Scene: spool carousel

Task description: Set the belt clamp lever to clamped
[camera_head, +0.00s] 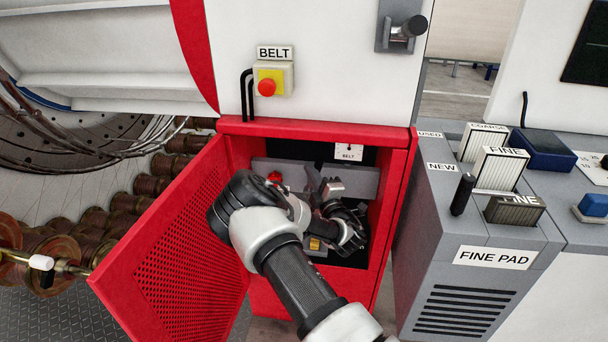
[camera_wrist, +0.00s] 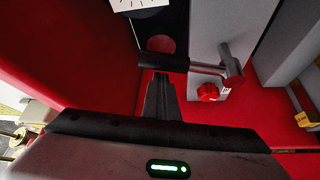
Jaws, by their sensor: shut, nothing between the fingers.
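The lever shows in the wrist view as a metal rod with a black grip (camera_wrist: 163,62) on its left end and a metal pivot (camera_wrist: 232,70) on its right. My gripper (camera_wrist: 161,78) is shut and empty, its fingertips just below the black grip in the picture; whether they touch it I cannot tell. In the head view my gripper and arm reach into the open red cabinet (camera_head: 400,190) and hide much of its inside, so the lever cannot be made out clearly there. A white BELT scale plate (camera_head: 348,151) sits at the cabinet's upper back; the pointer setting is too small to read.
The perforated red door (camera_head: 170,255) stands open to the left of my arm. A red knob (camera_wrist: 208,92) sits close to the lever's pivot. The red stop button (camera_head: 267,87) is above the cabinet. A grey pad station (camera_head: 450,215) stands close on the right.

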